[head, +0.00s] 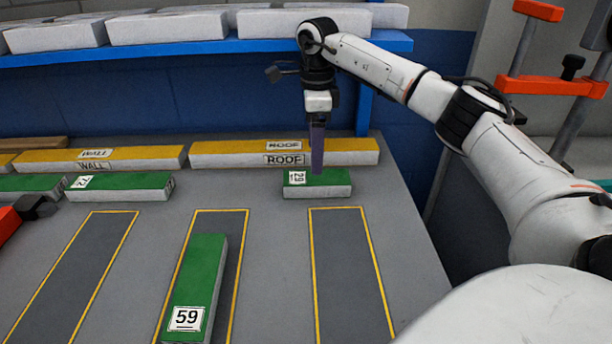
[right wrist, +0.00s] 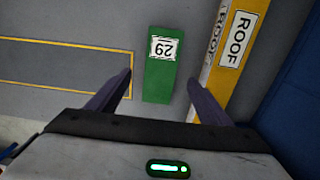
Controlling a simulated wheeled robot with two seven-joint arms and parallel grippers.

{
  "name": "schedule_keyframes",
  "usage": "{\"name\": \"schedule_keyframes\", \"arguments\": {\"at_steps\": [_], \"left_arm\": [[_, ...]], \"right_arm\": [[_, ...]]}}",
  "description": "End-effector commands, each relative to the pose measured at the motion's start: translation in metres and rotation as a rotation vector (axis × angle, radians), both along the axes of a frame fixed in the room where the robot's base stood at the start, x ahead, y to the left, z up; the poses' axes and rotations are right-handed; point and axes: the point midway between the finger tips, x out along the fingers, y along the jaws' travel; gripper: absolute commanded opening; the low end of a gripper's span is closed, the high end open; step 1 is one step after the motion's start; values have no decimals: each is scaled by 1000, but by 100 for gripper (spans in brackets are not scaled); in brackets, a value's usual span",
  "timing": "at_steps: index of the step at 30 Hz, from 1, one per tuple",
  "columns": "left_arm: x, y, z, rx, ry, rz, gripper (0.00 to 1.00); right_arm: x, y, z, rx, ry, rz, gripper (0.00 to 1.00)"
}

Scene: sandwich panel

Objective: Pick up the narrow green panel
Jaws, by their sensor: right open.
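A short green panel (head: 325,190) with a label reading 29 lies on the grey table, in front of the yellow ROOF panel. My right gripper (head: 317,170) is open above it, its dark fingers pointing down and hiding part of its top in the head view. In the right wrist view the green panel (right wrist: 160,78) shows between the spread fingertips of the right gripper (right wrist: 160,80), with a gap on each side. A longer green panel (head: 203,270) labelled 59 lies on the middle marked rectangle. Another green panel (head: 130,187) labelled 72 lies at the left.
Yellow ROOF (head: 230,155) and WALL (head: 60,160) panels lie along the table's back; the ROOF panel (right wrist: 228,55) is close to the right-hand finger in the wrist view. The right marked rectangle (head: 350,270) is empty. A blue shelf (head: 250,46) holds white panels above.

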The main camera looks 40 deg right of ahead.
Motion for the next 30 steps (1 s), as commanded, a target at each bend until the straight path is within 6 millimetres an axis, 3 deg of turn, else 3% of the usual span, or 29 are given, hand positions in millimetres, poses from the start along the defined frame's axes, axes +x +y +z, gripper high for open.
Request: {"name": "schedule_keyframes", "arguments": {"at_steps": [3, 16, 26, 30], "left_arm": [[-4, -1, -5, -1, 9, -1, 31], [-1, -1, -3, -5, -1, 0, 31], [6, 0, 0, -3, -15, -1, 31], [5, 0, 0, -2, -14, -2, 31]], "right_arm": [[-1, 0, -21, 0, 4, 0, 73], [-1, -5, -76, 1, 2, 0, 73], [-1, -4, -85, 1, -1, 0, 73], [-1, -4, -85, 1, 0, 0, 54]]}}
